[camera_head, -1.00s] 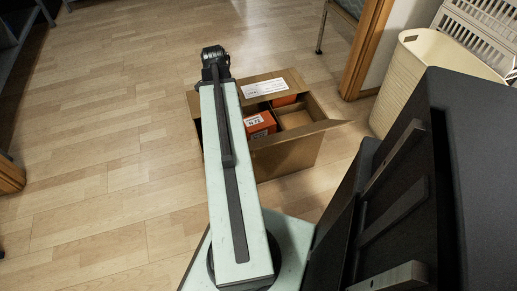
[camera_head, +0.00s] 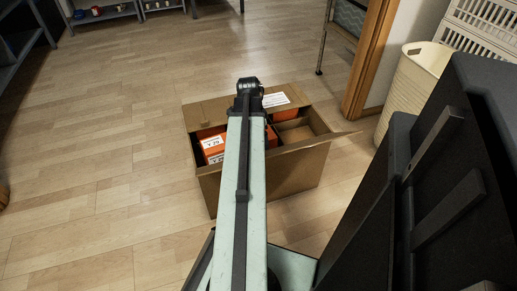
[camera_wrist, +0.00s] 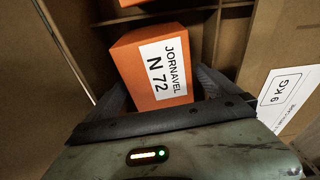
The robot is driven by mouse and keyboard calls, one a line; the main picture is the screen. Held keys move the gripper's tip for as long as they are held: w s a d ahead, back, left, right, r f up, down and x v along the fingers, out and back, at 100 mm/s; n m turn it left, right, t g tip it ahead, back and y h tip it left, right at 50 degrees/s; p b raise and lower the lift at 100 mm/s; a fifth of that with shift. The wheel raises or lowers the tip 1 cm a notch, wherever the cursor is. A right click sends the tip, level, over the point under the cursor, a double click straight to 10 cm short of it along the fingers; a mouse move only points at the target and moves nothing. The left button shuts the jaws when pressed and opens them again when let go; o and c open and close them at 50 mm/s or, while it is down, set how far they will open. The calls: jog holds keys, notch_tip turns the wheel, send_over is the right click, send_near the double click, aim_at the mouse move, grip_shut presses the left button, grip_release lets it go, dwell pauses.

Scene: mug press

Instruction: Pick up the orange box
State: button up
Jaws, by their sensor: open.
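An orange box (camera_wrist: 152,70) with a white label reading JORNAVEL N 72 lies between the fingers of my gripper (camera_wrist: 163,88) in the wrist view. The fingers are open, one on each side of it; I cannot tell whether they touch it. In the head view, orange boxes stand in an open cardboard carton (camera_head: 285,178). One orange box (camera_head: 213,148) with a white label shows left of my arm, and part of another (camera_head: 272,138) shows right of it. My arm hides the middle of the carton, and my gripper is hidden there.
Another orange box edge (camera_wrist: 130,3) shows at the top. A cream basket (camera_head: 415,85) stands right of the carton. Open floor (camera_head: 90,170) lies to the left.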

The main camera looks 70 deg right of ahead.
jog(key=f+b, duration=0.2)
jog(key=f, duration=0.1)
jog(key=shift+s+d+f, duration=0.15)
jog(key=shift+d+f, duration=0.05)
jog(key=shift+f, duration=0.05)
jog(key=shift+r, duration=0.2)
jog(key=c, duration=1.7)
notch_tip(320, 180, up, 10)
jog(key=p, duration=1)
jog(key=shift+r+p, duration=0.25)
jog(key=shift+p, duration=0.1)
